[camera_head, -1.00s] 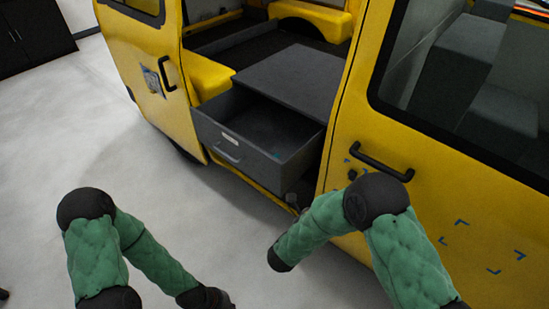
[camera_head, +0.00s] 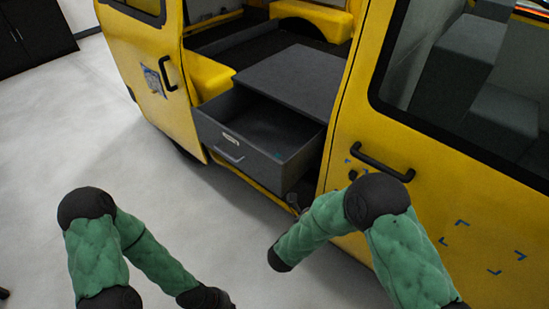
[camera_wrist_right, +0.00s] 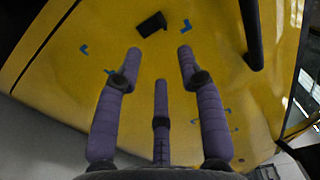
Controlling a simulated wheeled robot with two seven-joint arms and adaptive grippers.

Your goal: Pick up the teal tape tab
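A tiny teal speck (camera_head: 277,154) shows at the open drawer's inner edge in the head view; it is too small to tell whether it is the teal tape tab. Blue corner-shaped tape marks (camera_head: 461,222) are on the yellow door, and several show in the right wrist view (camera_wrist_right: 85,49). My right gripper (camera_wrist_right: 159,62) has its purple fingers spread and empty, facing the yellow panel. In the head view it is mostly hidden beyond my right forearm. My left arm reaches the bottom edge, and its fingers are not seen.
The yellow van's grey drawer (camera_head: 240,147) stands open beside the doorway. A black door handle (camera_head: 382,163) sticks out, also at right in the wrist view (camera_wrist_right: 250,35), with a small black block (camera_wrist_right: 152,24) near it. The floor (camera_head: 110,140) at left is clear.

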